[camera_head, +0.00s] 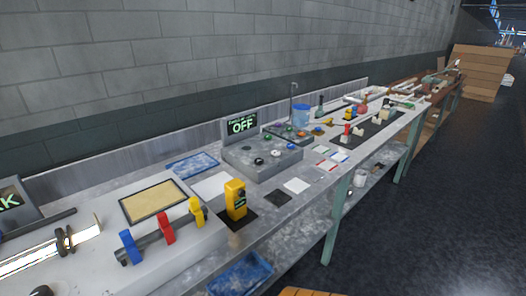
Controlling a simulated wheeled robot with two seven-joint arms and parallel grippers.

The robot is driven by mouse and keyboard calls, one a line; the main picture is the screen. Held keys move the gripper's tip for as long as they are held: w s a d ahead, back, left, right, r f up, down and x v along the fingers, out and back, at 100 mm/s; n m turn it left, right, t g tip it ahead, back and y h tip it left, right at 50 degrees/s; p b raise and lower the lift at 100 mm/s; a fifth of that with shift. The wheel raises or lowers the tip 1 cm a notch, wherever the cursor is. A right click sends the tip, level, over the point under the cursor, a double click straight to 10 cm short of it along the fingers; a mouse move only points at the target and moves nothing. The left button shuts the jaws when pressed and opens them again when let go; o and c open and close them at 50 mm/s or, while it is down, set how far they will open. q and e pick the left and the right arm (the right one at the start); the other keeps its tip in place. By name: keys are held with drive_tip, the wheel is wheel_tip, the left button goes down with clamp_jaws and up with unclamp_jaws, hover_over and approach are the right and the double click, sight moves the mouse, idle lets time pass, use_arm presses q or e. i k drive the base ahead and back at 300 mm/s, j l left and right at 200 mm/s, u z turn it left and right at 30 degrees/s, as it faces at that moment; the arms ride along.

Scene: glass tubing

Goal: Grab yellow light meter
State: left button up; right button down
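The yellow light meter (236,199) stands upright on a small black mat (238,218) near the front edge of the workbench. A dark patch that looks like a small display shows on its face. Nothing touches it from above. Neither of my grippers shows in the head view.
Left of the meter, a pale platform (75,218) carries blue, red and yellow clips on a dark bar. Behind it is a grey control box (262,157) with an "OFF" display (241,125). The dark floor (430,225) is clear on the right.

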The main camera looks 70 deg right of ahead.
sight(236, 206)
drive_tip(key=l+z, duration=0.2)
drive_tip(key=z, duration=1.65)
